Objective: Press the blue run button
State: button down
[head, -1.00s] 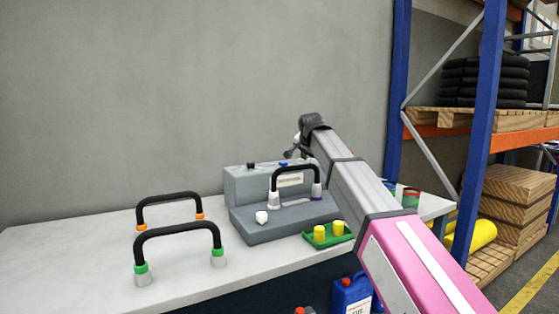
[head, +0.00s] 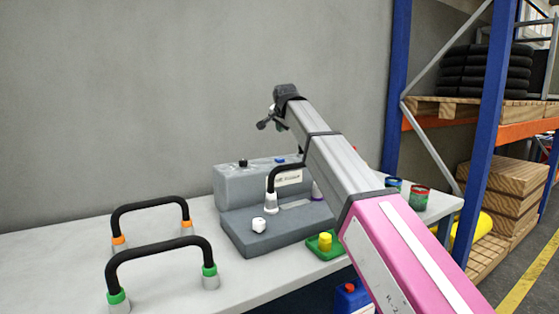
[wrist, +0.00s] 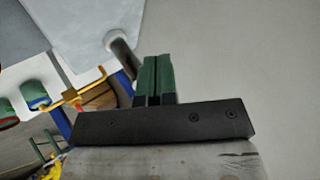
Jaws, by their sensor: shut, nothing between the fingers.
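The blue button (head: 280,160) sits on top of the raised back part of the grey fixture (head: 228,190), which stands on the bench. A black knob (head: 243,163) is to its left on the same top. My gripper (head: 265,124) is in the air above the fixture, up and slightly left of the blue button, and not touching it. In the wrist view its green fingers (wrist: 155,78) are together with nothing between them. I cannot make out the blue button in the wrist view.
A black handle (head: 285,168) stands on the fixture, partly hidden by my arm. A white knob (head: 258,223) is on the front step. Two loose handles (head: 150,203) (head: 158,244) stand at left. A green tray (head: 313,244) and cans (head: 420,193) are at right. A wall closes the back.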

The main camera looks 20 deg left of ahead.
aim_at(281, 159)
jog(key=shift+f, duration=4.4)
jog(key=shift+f, duration=0.2)
jog(key=shift+f, duration=0.2)
jog(key=shift+f, duration=0.5)
jog(key=shift+r, duration=0.9)
